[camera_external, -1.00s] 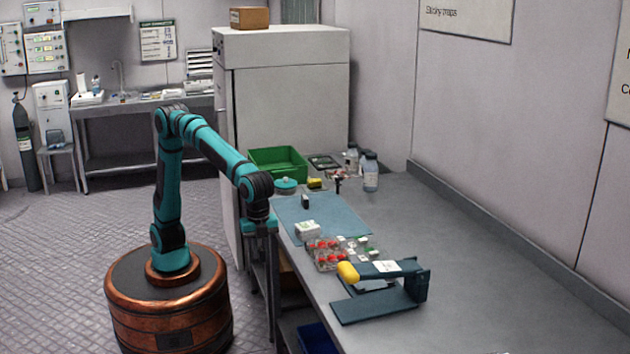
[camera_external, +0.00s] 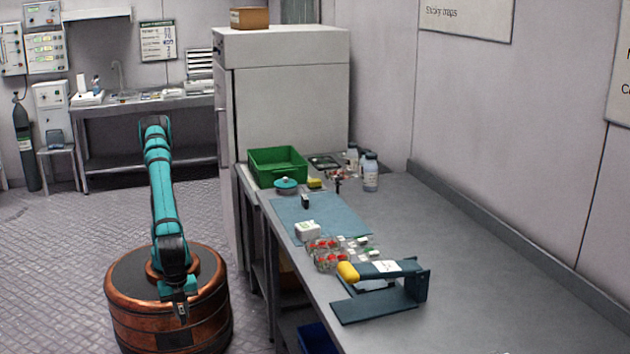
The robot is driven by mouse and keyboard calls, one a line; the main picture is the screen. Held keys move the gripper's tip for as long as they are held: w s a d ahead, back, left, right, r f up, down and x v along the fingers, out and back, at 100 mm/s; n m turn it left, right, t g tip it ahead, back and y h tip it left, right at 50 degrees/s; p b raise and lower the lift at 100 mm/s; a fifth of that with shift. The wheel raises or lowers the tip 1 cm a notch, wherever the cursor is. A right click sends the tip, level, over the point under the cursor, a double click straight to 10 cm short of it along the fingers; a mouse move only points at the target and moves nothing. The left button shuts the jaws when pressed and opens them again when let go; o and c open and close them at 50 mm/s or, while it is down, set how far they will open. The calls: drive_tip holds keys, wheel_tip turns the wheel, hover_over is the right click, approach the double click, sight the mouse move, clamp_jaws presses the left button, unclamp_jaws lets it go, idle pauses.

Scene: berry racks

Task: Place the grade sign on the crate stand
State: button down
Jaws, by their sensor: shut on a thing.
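My gripper (camera_external: 180,298) points down in front of my round copper base, off the bench's left side. It is shut on a small dark piece, taken to be the grade sign (camera_external: 181,312); its face is too small to read. I cannot make out a crate stand for certain in this view. A green crate (camera_external: 262,173) stands at the far end of the bench, well away from my gripper.
The grey bench (camera_external: 480,265) has free room along its right side. On it are a blue mat (camera_external: 335,215), a small black block (camera_external: 305,201), a white box (camera_external: 307,231), red-berry punnets (camera_external: 326,262), a yellow-handled press (camera_external: 385,270) and bottles (camera_external: 370,172).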

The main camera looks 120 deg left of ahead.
drive_tip(key=shift+m, duration=0.3)
drive_tip(key=w+a+r, duration=0.5)
drive_tip(key=a+r, duration=0.1)
drive_tip(key=a, duration=0.6)
drive_tip(key=w+a+r, duration=0.4)
drive_tip(key=a+r, duration=0.1)
drive_tip(key=a, duration=0.7)
drive_tip(key=w+a+r, duration=0.5)
drive_tip(key=a+r, duration=0.1)
drive_tip(key=a, duration=0.7)
drive_tip(key=shift+w+r, duration=0.35)
drive_tip(key=a+r, duration=0.3)
drive_tip(key=a, duration=0.4)
drive_tip(key=s+a+r, duration=0.1)
drive_tip(key=a+r, duration=0.2)
drive_tip(key=a, duration=0.4)
drive_tip(key=shift+r, duration=0.15)
drive_tip(key=shift+s, duration=0.1)
drive_tip(key=shift+f, duration=4.85)
drive_tip(key=shift+f, duration=0.1)
